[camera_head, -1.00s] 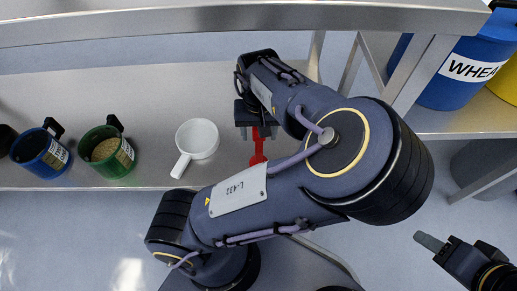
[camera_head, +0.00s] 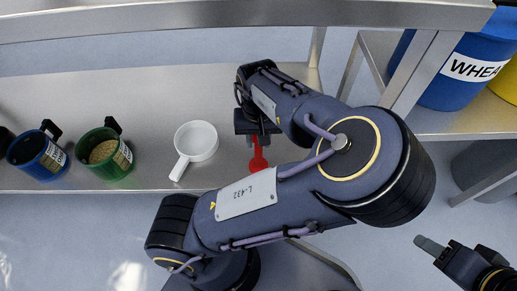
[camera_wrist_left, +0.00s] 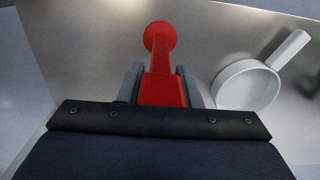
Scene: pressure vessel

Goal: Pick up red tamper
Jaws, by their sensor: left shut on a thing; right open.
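The red tamper (camera_head: 258,161) shows below my left gripper (camera_head: 257,138) at the front part of the shelf in the head view. In the left wrist view, the tamper (camera_wrist_left: 161,62) has a round red end and a wider red block. Its block sits between the two grey fingers of my left gripper (camera_wrist_left: 161,85), which is shut on it. I cannot tell whether the tamper touches the shelf. My right gripper (camera_head: 430,245) is at the lower right in the head view, over the floor, open and empty; only part of it shows.
A white handled pan (camera_head: 197,140) stands left of the tamper on the metal shelf (camera_head: 160,95). A green mug (camera_head: 108,155) with grainy contents and a blue mug (camera_head: 38,155) stand farther left. A shelf edge (camera_head: 240,17) runs above. A blue WHEA-labelled drum (camera_head: 450,90) is at right.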

